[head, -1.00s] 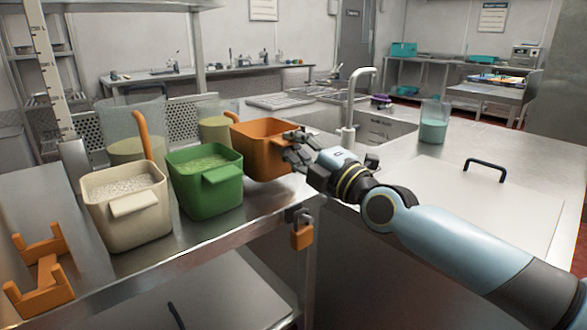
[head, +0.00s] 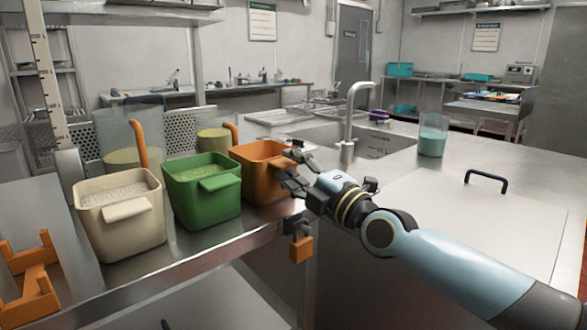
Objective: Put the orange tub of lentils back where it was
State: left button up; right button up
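The orange tub (head: 257,178) stands on the steel counter to the right of the green tub (head: 202,205), close beside it. It looks upright, and its contents are mostly out of sight behind its front wall. My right gripper (head: 294,170) is at the tub's right side, its fingers spread apart with a gap between them. Whether a finger still touches the tub I cannot tell. My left gripper is not in view.
The cream tub (head: 119,222) stands left of the green one. Clear containers with orange handles stand behind the row. An orange bracket (head: 30,275) is at the lower left. A lid with a black handle (head: 486,178) and a teal-filled beaker (head: 432,143) are at right.

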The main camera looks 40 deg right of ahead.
jog(key=shift+r, duration=0.2)
jog(key=shift+s+p, duration=0.3)
jog(key=p+v, duration=0.3)
jog(key=v, duration=0.8)
jog(key=s+d+f+m+g+h, duration=0.1)
jog(key=s+f+m+g, duration=0.25)
jog(key=f, duration=0.75)
jog(key=s+d+f+m+g+h, duration=0.1)
jog(key=s+d+f+m+g, duration=0.2)
jog(key=f, duration=0.8)
jog(key=s+f+m+g+h, duration=0.1)
jog(key=s+f+m+g, duration=0.25)
jog(key=f, duration=0.75)
jog(key=s+a+f+m+g, duration=0.2)
jog(key=s+f, duration=0.4)
jog(key=s, duration=0.4)
jog(key=s+a+f+m+g, duration=0.3)
jog(key=s+f, duration=0.4)
jog(key=s, duration=0.3)
jog(key=s+a+f+m+g, duration=0.3)
jog(key=s+f, duration=0.4)
jog(key=s, duration=0.3)
jog(key=shift+s+m+g, duration=0.3)
jog(key=shift+s+g, duration=0.1)
jog(key=shift+g, duration=0.2)
jog(key=shift+w+a+f, duration=0.1)
jog(key=shift+w+a, duration=0.05)
